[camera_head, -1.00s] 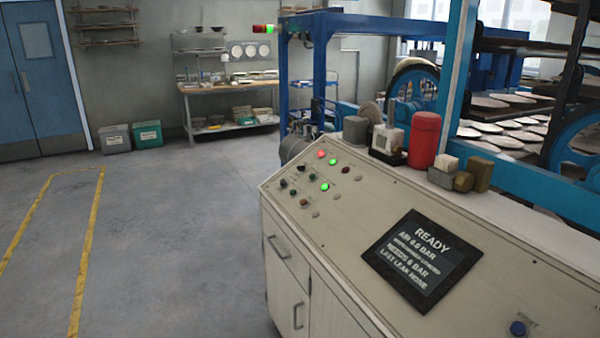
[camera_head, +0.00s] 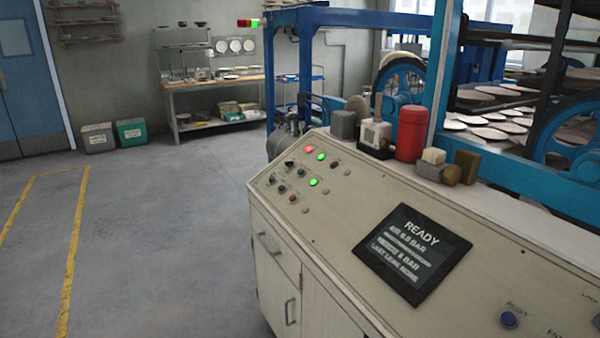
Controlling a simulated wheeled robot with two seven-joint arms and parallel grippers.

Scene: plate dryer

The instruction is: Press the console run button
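The beige console (camera_head: 350,215) stands at the right with a sloped top. Its black screen (camera_head: 412,254) reads READY, with smaller lines below about air and bar. A cluster of small buttons and lamps sits at the panel's far left end: a red lit one (camera_head: 310,149), a green lit one (camera_head: 321,157), another green lit one (camera_head: 313,183) and several dark knobs. Their labels are too small to read, so I cannot tell which is the run button. A blue button (camera_head: 509,319) labelled RESET is near the bottom right. Neither gripper is in view.
A red cylinder (camera_head: 410,133) and small blocks stand on the ledge behind the panel. A blue-framed machine (camera_head: 440,75) with plates on racks is behind. A workbench (camera_head: 212,85) and two bins (camera_head: 131,132) are at the back. The grey floor at left is clear.

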